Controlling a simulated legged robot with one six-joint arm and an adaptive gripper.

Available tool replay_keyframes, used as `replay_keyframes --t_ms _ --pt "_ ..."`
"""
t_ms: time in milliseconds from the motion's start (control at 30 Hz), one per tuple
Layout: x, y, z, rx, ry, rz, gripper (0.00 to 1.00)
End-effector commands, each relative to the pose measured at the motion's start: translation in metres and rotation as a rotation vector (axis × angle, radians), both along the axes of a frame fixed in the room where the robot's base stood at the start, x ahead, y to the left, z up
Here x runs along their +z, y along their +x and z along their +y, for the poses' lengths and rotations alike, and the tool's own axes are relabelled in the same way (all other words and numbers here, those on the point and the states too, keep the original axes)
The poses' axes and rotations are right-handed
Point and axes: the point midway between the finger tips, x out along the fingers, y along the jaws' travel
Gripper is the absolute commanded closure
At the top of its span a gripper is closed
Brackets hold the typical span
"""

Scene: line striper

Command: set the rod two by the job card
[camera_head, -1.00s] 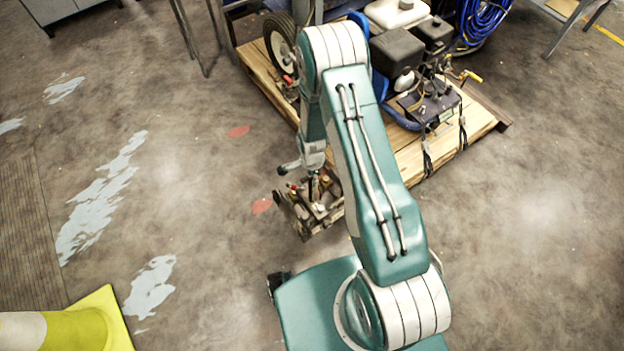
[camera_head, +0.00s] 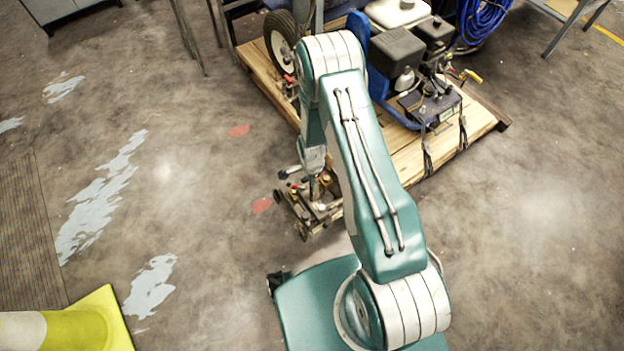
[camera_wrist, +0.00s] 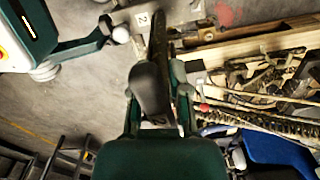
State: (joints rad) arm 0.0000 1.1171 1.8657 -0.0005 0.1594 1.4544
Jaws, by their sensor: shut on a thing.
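My gripper (camera_head: 317,188) reaches down to a low mechanism (camera_head: 309,220) with small red and yellow parts on the floor. In the wrist view my gripper (camera_wrist: 163,88) is closed around a dark upright rod (camera_wrist: 161,48). A small white tag marked "2" (camera_wrist: 143,18) shows beside the rod's upper end. The rod's lower part is hidden between the fingers. I cannot make out a job card in either view.
A wooden pallet (camera_head: 408,162) carrying the striper's engine (camera_head: 398,50) and wheel (camera_head: 281,46) stands behind and right of the mechanism. A yellow cone (camera_head: 75,328) stands at the lower left. The floor at left is open.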

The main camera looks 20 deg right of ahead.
Motion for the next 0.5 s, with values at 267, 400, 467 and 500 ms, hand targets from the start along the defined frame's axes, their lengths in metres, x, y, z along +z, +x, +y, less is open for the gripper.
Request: replay_keyframes --t_ms 267,400,467,500 --pt "0.039 0.002 0.001 0.002 0.0 -0.007 1.0" --pt "0.046 0.002 0.001 0.002 0.001 -0.005 1.0" --pt "0.046 0.002 0.001 0.002 0.001 -0.005 1.0" --pt "0.046 0.002 0.001 0.002 0.001 -0.005 1.0"
